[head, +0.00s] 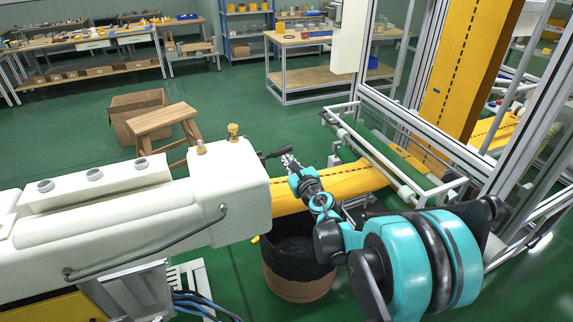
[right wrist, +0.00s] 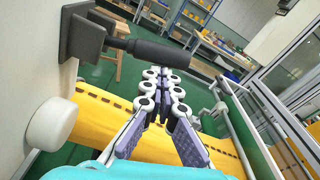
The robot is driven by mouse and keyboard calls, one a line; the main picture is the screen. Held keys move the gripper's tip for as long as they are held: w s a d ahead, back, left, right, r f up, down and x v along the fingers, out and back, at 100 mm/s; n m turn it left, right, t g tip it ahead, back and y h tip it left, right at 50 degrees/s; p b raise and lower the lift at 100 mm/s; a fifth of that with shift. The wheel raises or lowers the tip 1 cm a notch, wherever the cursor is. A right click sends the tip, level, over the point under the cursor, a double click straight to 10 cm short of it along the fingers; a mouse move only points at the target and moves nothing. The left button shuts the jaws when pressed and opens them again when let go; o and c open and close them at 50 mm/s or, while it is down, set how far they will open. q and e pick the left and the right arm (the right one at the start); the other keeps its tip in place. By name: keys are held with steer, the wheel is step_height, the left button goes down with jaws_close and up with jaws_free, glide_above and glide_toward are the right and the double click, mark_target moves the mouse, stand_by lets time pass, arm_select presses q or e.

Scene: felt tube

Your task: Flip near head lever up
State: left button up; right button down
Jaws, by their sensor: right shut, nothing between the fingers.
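The near head lever is a black handle (head: 275,153) on the right end of the white machine head (head: 240,185). In the right wrist view the black grip (right wrist: 160,53) sticks out sideways from a grey square mount (right wrist: 82,33) on the white wall. My right gripper (head: 290,161) is by the lever's outer end, in front of the white head's end face. In the right wrist view its fingers (right wrist: 165,80) are together and empty, just below the grip in the picture. I cannot tell whether they touch it. My left gripper is not in view.
A yellow tube (head: 345,182) with a dashed line runs from the white head toward a metal frame (head: 400,180). A dark-lined round bin (head: 295,265) stands below. A wooden stool (head: 162,120) and cardboard box (head: 125,112) stand behind; green floor is open beyond.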

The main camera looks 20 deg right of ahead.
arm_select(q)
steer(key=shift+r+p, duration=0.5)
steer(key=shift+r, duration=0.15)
arm_select(e)
step_height(320, 180, up, 2)
steer(key=shift+a+r+n, duration=0.15)
steer(key=shift+r+n, duration=0.05)
steer(key=shift+n, duration=0.8)
steer(key=shift+r, duration=0.1)
